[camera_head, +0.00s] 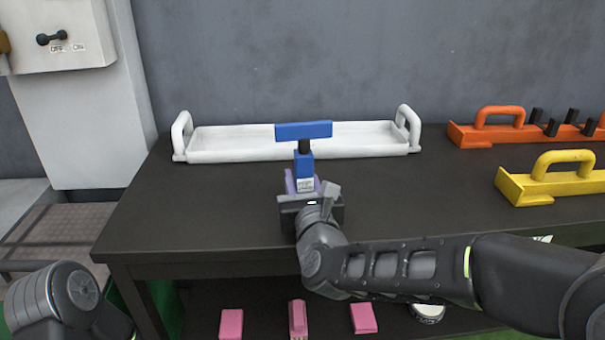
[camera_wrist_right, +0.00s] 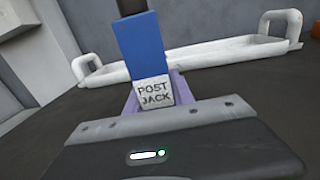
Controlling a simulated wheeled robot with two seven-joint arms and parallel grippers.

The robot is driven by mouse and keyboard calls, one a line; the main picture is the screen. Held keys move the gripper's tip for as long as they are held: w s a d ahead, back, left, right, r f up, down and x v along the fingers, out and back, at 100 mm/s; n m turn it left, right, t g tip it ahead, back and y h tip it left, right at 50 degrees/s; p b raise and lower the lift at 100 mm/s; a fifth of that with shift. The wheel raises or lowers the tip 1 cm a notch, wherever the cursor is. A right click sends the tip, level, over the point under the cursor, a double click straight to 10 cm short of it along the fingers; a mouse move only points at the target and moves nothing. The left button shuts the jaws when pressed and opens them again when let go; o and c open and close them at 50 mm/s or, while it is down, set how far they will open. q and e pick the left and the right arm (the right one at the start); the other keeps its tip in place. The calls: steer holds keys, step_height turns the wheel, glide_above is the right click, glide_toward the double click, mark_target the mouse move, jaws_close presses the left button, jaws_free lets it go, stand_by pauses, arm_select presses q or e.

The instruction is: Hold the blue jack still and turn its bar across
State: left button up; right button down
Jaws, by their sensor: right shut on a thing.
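The blue jack (camera_head: 304,166) stands upright on the dark table, with a black stem and a blue bar (camera_head: 303,131) on top. The bar lies roughly left to right in the head view. In the right wrist view the jack's blue body (camera_wrist_right: 140,52) carries a label reading "POST JACK"; its bar is out of that frame. My right gripper (camera_head: 304,184) is shut on the jack's lower body, its purplish fingers on both sides. The fingers also show in the right wrist view (camera_wrist_right: 152,104). Part of my left arm shows at the lower left; its gripper is out of view.
A white tray (camera_head: 228,156) with two end handles lies behind the jack. An orange handled rack (camera_head: 468,135) with black pegs and a yellow handled holder (camera_head: 519,187) are at the right. Pink blocks (camera_head: 231,324) lie on a lower shelf. The table's left side is clear.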

stand_by(0.3)
steer(key=c, duration=1)
jaws_free()
steer(key=s, duration=0.8)
steer(key=s+d, duration=0.1)
steer(key=s, duration=0.3)
steer(key=shift+d, duration=0.1)
